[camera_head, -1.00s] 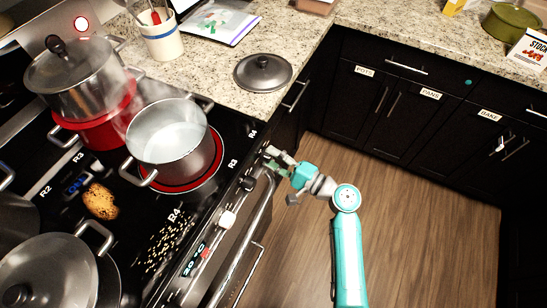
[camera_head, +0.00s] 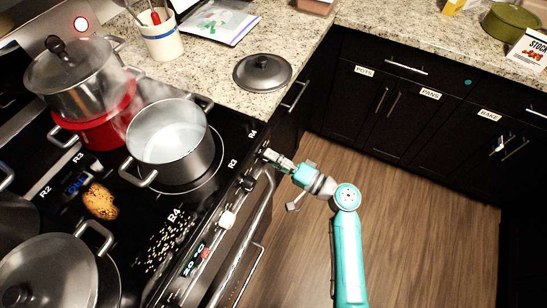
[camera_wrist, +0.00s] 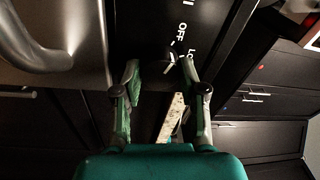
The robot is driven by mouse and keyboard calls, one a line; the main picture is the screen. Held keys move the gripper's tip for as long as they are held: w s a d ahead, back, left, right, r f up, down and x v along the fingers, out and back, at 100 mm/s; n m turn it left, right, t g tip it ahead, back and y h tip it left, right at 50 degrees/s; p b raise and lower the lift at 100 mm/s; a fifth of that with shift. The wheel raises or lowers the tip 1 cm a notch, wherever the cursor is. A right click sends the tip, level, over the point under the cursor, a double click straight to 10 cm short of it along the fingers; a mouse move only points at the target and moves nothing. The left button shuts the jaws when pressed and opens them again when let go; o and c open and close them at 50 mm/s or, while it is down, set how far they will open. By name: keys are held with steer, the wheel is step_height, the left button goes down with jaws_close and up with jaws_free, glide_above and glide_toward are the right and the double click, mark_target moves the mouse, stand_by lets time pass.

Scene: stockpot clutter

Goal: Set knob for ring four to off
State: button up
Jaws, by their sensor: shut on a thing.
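My gripper (camera_head: 268,155) is at the far end of the stove's front panel, beside the printed R4 label (camera_head: 252,133). In the wrist view its fingers (camera_wrist: 160,68) are closed around a dark knob (camera_wrist: 168,56), mostly hidden between the tips. An OFF label (camera_wrist: 182,33) is printed just beyond the knob, with a white mark near it. The ring (camera_head: 218,165) under the open steel pot (camera_head: 170,140) is dark, with no red glow.
Another lidded pot (camera_head: 45,275) is at front left. A loose lid (camera_head: 262,72) lies on the counter. The oven handle (camera_head: 240,265) runs below the knobs. The wooden floor is clear.

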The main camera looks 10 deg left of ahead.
steer(key=shift+f, duration=0.1)
steer(key=o, duration=1.1)
steer(key=shift+o, duration=0.2)
steer(key=r+v, duration=0.1)
steer(key=v, duration=1.1)
steer(key=shift+f, duration=0.45)
